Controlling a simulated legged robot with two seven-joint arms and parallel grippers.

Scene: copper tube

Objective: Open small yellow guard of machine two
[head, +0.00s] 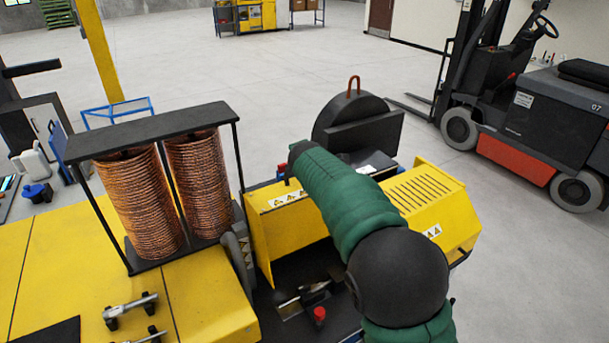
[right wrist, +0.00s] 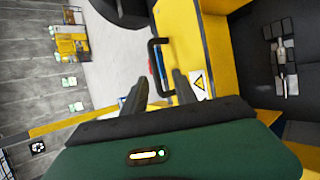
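The small yellow guard (head: 285,230) of the machine stands beside the copper coils in the head view, with warning labels along its top. In the right wrist view a yellow panel (right wrist: 208,45) with a warning triangle and a black bar handle (right wrist: 153,62) lies ahead of my right gripper (right wrist: 160,88). Its two fingers are apart, and the handle's lower end appears between the fingertips. I cannot tell if they touch it. In the head view my green right arm reaches over the machine and its gripper is hidden. My left gripper is not in view.
A slotted yellow cover (head: 428,195) is right of my arm. Two copper coils (head: 197,185) stand in a black frame at left. A round black housing (head: 345,115) is behind the guard. A forklift (head: 530,115) stands at right, with open floor between.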

